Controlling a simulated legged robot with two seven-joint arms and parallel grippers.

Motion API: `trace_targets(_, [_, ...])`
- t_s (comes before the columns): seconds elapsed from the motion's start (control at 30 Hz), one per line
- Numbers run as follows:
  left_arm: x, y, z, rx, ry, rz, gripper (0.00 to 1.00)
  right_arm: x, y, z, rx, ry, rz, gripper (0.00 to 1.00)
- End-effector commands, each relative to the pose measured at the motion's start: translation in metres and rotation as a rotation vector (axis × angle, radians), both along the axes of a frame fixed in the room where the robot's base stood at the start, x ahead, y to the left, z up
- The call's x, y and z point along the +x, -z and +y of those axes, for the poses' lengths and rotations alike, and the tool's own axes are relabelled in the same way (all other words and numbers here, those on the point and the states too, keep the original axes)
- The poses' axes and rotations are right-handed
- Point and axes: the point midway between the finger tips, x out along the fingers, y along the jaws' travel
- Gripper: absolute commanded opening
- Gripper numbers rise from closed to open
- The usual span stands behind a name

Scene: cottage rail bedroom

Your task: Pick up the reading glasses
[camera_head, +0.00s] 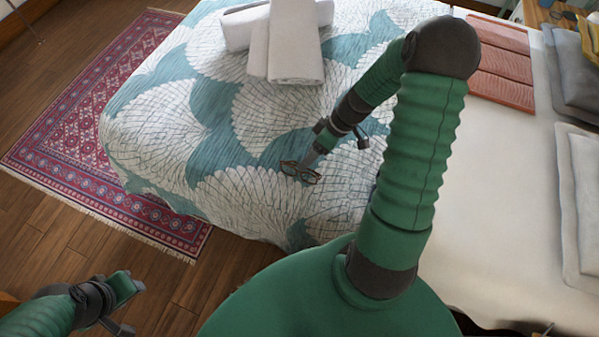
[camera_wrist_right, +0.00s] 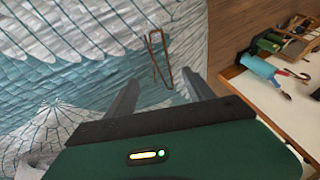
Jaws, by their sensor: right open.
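The reading glasses (camera_head: 300,172) lie on the patterned bedspread near the bed's front edge. They look brown and thin-framed. My right gripper (camera_head: 312,160) is right at them in the head view. In the right wrist view the glasses (camera_wrist_right: 158,58) show between and just beyond the two fingertips of my right gripper (camera_wrist_right: 165,88), which is open and empty. I cannot tell if a finger touches the frame. My left gripper (camera_head: 128,300) is low at the left, above the floor, away from the bed; its jaw state is unclear.
The bed (camera_head: 170,130) has a teal and white cover. Rolled white towels (camera_head: 290,45) lie at its far side. A white surface (camera_head: 480,200) at the right holds coral folded cloths (camera_head: 500,65) and grey cushions (camera_head: 575,75). A red rug (camera_head: 90,130) lies on the wooden floor.

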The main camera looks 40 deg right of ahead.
Motion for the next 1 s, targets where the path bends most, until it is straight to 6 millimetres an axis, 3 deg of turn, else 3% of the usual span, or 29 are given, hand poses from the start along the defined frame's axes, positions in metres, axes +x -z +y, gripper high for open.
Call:
trace_targets(0.2, [0.0, 0.007, 0.0, 0.0, 0.001, 0.0, 0.36, 0.01, 0.034, 0.018, 0.0, -0.003, 0.002, 0.62])
trace_targets(0.47, [0.0, 0.007, 0.0, 0.0, 0.0, 0.0, 0.36, 0.011, 0.037, 0.02, -0.003, -0.002, 0.0, 0.62])
trace_targets(0.93, [0.0, 0.007, 0.0, 0.0, 0.0, 0.0, 0.36, 0.011, 0.038, 0.018, -0.002, -0.001, 0.001, 0.0])
trace_targets(1.0, [0.0, 0.007, 0.0, 0.0, 0.0, 0.0, 0.36, 0.011, 0.038, 0.018, -0.003, -0.001, 0.002, 0.0])
